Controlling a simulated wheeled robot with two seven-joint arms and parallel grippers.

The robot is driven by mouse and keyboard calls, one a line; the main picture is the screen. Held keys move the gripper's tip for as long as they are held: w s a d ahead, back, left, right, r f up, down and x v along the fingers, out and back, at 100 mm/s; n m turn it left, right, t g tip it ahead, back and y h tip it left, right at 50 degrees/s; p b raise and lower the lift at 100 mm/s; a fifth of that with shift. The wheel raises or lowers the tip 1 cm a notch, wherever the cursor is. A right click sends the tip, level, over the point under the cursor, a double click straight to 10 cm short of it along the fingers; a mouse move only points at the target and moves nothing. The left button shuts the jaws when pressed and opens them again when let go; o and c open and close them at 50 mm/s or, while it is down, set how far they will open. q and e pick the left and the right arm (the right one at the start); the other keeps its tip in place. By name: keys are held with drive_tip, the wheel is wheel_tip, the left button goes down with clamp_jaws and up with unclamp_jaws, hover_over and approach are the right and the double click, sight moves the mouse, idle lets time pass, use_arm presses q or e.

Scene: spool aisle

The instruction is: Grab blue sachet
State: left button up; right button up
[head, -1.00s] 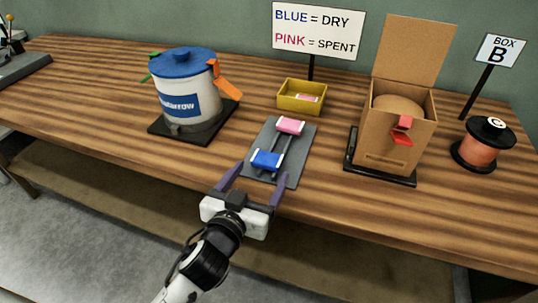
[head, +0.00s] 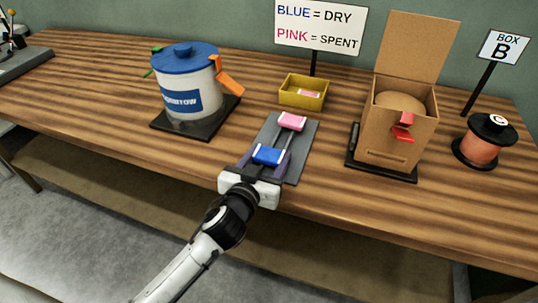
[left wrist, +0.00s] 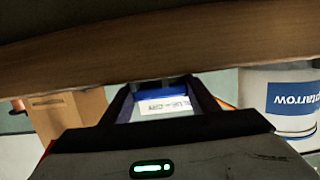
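The blue sachet (head: 267,155) lies at the near end of a grey plate (head: 297,165) on the wooden table. My left gripper (head: 265,163) is low over the near part of the plate, with one finger on each side of the blue sachet. Its fingers look spread; I cannot tell if they touch the sachet. In the left wrist view, a blue strip of the sachet (left wrist: 162,95) shows between the fingers (left wrist: 162,98). A pink sachet (head: 292,121) lies at the plate's far end. My right gripper is not in view.
A yellow bin (head: 290,97) with a pink sachet inside stands behind the plate. A blue-lidded container (head: 190,85) is at left. An open cardboard box (head: 380,150) and a spool (head: 482,145) are at right. A sign (head: 320,22) reads blue dry, pink spent.

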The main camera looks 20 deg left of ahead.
use_arm(q)
drive_tip(key=c, duration=0.3)
drive_tip(key=shift+r, duration=0.1)
drive_tip(key=shift+c, duration=0.2)
